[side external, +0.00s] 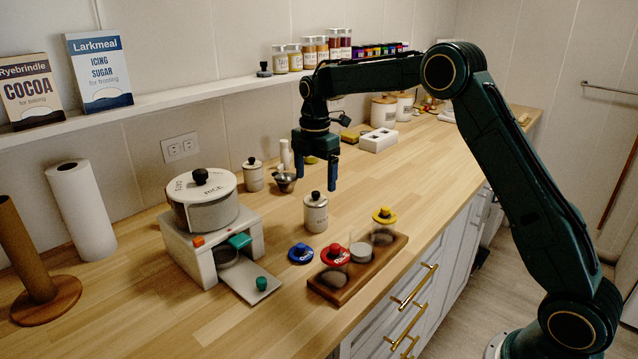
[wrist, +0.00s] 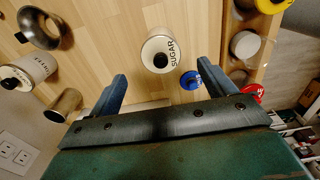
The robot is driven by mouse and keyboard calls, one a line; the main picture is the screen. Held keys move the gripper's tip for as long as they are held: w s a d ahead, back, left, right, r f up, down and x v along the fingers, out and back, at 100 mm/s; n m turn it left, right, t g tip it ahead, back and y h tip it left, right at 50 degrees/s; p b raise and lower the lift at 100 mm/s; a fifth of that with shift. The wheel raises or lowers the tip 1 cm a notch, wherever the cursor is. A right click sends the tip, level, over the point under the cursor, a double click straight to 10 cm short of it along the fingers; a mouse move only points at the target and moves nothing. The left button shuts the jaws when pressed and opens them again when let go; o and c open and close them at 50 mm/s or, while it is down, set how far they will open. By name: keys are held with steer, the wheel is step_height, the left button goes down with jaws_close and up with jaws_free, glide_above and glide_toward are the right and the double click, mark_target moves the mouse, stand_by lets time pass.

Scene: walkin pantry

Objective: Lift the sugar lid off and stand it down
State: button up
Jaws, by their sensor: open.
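The sugar canister (side external: 315,219) stands upright on the wooden counter, and its pale lid (side external: 316,201) with a black knob is on top. In the wrist view the lid (wrist: 160,52), marked SUGAR, lies beyond the fingertips, roughly centred between them. My gripper (side external: 317,183) is open and empty, pointing down, above and apart from the lid. Its blue fingers (wrist: 161,76) also show in the wrist view.
A blue lid (side external: 301,253) lies on the counter near the canister. A wooden tray (side external: 322,291) with several jars is at the right front edge. A white rice dispenser (side external: 205,205) stands left.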

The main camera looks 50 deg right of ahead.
mark_target(316, 192)
steer(key=shift+f, duration=2.6)
steer(key=c, duration=1.1)
steer(key=shift+o, duration=0.2)
steer(key=shift+r, duration=0.2)
step_height(316, 192, up, 20)
steer(key=shift+f, duration=0.2)
steer(key=shift+r, duration=0.5)
steer(key=shift+r, duration=0.95)
